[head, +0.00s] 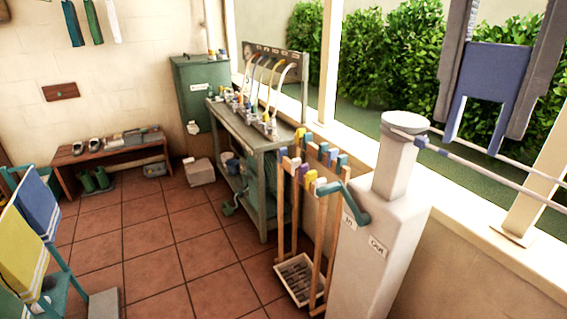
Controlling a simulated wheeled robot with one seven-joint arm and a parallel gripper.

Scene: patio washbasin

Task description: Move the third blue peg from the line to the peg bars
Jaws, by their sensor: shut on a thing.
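My gripper (483,118) is large and close in the head view at the upper right, its two grey fingers pointing down. It is shut on a blue peg (490,72), whose two prongs point down between and below the fingers. The peg bars (309,190) stand left of the white post, carrying several blue, yellow, purple and orange pegs at their tops. The line (490,172) runs as pale strands from the post to the right, behind and below the held peg. A small blue piece (430,145) sits on it near the post. The line's right part is out of view.
A white post (382,225) with a teal crank (345,200) stands beside the bars. A slatted tray (297,280) lies at their foot. A grey washbasin bench (262,135) stands behind. A chair with blue and yellow cloths (25,245) is at left. The tiled floor's middle is clear.

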